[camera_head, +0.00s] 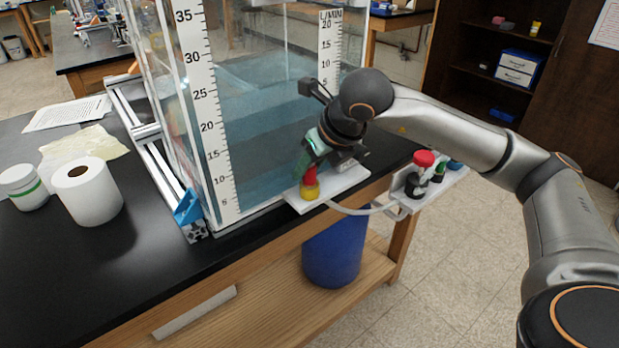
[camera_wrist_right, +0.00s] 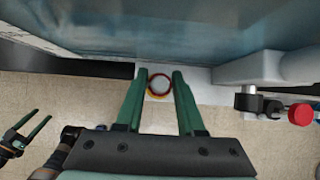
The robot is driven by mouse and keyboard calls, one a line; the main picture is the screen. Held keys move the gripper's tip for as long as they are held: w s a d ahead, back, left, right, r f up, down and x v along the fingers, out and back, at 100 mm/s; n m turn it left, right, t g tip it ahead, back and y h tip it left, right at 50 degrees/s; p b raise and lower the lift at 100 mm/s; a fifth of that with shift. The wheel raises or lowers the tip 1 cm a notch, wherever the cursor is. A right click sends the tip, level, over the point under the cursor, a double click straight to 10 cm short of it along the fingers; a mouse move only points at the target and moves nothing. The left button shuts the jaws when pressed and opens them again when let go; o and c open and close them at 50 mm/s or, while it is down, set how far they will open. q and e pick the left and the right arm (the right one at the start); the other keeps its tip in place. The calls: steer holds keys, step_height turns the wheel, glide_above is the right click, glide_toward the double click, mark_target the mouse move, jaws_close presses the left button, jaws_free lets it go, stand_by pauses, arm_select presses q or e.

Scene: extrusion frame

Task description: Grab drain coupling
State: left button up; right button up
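The drain coupling, a short red piece with a yellow base (camera_head: 310,188), stands upright on a white shelf (camera_head: 335,192) at the tank's front lower corner. In the right wrist view its red ring (camera_wrist_right: 159,84) lies between my right fingertips. My right gripper (camera_head: 308,164), with green fingers, comes down from above at the coupling. Its fingers are apart, one on each side of the ring; contact cannot be made out. It also shows in the right wrist view (camera_wrist_right: 160,80). My left gripper (camera_wrist_right: 28,127) is open and empty at that view's lower left.
The clear water tank (camera_head: 265,110) with scales rises right behind the coupling. A white pipe (camera_head: 360,211) runs right to a bracket with a red-capped valve (camera_head: 424,159). A blue bin (camera_head: 333,250) stands below.

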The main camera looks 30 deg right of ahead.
jaws_close()
stand_by(0.3)
